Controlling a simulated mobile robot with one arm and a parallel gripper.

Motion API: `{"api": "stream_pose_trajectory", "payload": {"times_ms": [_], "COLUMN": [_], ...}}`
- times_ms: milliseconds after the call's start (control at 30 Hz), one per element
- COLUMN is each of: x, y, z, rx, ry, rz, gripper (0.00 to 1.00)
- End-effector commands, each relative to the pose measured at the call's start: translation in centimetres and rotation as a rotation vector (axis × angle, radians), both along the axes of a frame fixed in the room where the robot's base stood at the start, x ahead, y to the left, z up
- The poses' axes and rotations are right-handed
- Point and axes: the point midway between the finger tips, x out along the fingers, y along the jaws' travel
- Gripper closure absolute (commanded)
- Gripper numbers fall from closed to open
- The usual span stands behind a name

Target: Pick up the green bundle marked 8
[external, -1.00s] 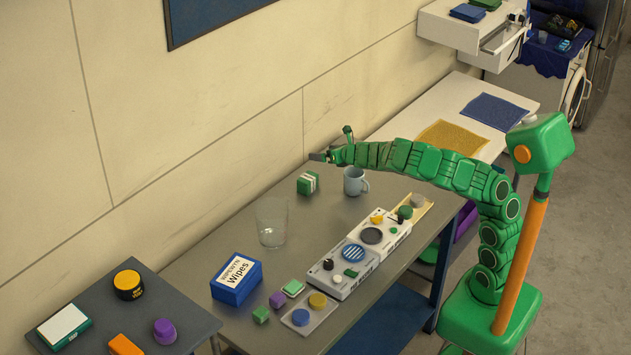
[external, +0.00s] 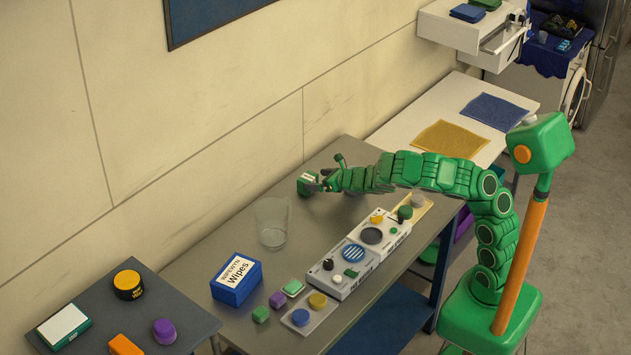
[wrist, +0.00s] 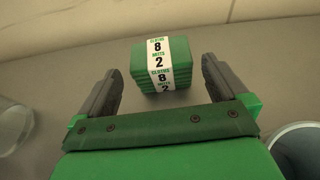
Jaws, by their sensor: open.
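The green bundle (wrist: 138,70) is a stack of green cloths with a white band printed "CLOTHS 8" and "MITTS 2". It stands on the grey table, between and just beyond the fingertips of my gripper (wrist: 160,72) in the wrist view. My gripper is open, with one finger on each side and a gap to the bundle. In the external view the bundle (external: 307,184) shows at the tip of my gripper (external: 316,181), partly hidden by it.
A clear glass (external: 271,222) stands left of my gripper. A blue-grey mug (wrist: 299,150) is close at the right in the wrist view. A blue wipes box (external: 236,280) and a control panel (external: 353,254) are nearer the front. The wall runs behind the table.

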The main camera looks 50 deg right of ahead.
Motion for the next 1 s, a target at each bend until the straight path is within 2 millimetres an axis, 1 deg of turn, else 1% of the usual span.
{"api": "stream_pose_trajectory", "payload": {"times_ms": [33,200,467,800,1000], "x": [0.3,1.4,2.2,5.2,6.5], "y": [0.0,0.2,0.1,0.3,0.5], "z": [-0.3,-0.6,-1.0,-2.2,-2.9], "rx": [0.003,0.002,0.002,0.004,0.002], "ry": [0.000,-0.001,0.001,-0.002,0.001], "rz": [-0.001,0.000,-0.002,-0.002,-0.001], "gripper": [0.00,0.00,0.00,0.00,0.00]}}
